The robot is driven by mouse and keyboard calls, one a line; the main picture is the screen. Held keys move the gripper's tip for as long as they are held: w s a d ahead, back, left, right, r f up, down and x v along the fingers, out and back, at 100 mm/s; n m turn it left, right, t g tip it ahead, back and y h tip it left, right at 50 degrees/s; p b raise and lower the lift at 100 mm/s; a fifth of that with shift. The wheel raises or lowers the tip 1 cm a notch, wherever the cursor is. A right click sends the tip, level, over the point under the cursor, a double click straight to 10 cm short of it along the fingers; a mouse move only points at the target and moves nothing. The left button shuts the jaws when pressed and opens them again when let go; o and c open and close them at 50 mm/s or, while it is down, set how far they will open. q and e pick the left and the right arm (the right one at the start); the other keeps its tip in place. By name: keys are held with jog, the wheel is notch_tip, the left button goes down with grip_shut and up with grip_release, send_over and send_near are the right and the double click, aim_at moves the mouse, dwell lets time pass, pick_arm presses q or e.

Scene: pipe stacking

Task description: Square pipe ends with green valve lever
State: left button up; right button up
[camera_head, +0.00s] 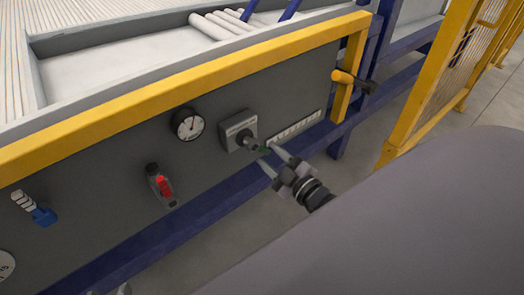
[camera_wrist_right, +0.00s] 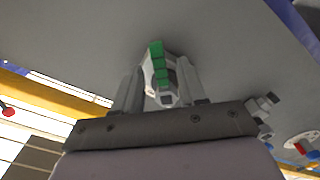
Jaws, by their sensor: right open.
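In the right wrist view the green valve lever (camera_wrist_right: 157,58) lies on a pale mount between my two fingers. My right gripper (camera_head: 268,165) is open, its fingers on either side of the lever; it also shows in the wrist view (camera_wrist_right: 158,82). I cannot tell whether either finger touches it. Several pale pipes (camera_head: 222,24) lie in the tray at the top. Small grey tips at the bottom edge may be my left gripper (camera_head: 110,291).
The panel carries a gauge (camera_head: 187,124), a grey knob box (camera_head: 239,129), a red switch (camera_head: 162,186) and a blue-handled part (camera_head: 42,215). A yellow rail (camera_head: 190,83) runs above. A yellow fence (camera_head: 432,80) stands at the right.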

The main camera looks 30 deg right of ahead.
aim_at(265, 151)
jog(key=w, duration=0.3)
jog(key=shift+a+b, duration=0.1)
jog(key=shift+b, duration=0.2)
jog(key=shift+w, duration=0.3)
pick_arm(q)
jog(key=shift+w+d+f, duration=0.15)
jog(key=shift+d, duration=0.25)
jog(key=shift+w, duration=0.1)
pick_arm(e)
grip_shut()
pick_arm(q)
jog(key=shift+a, duration=0.1)
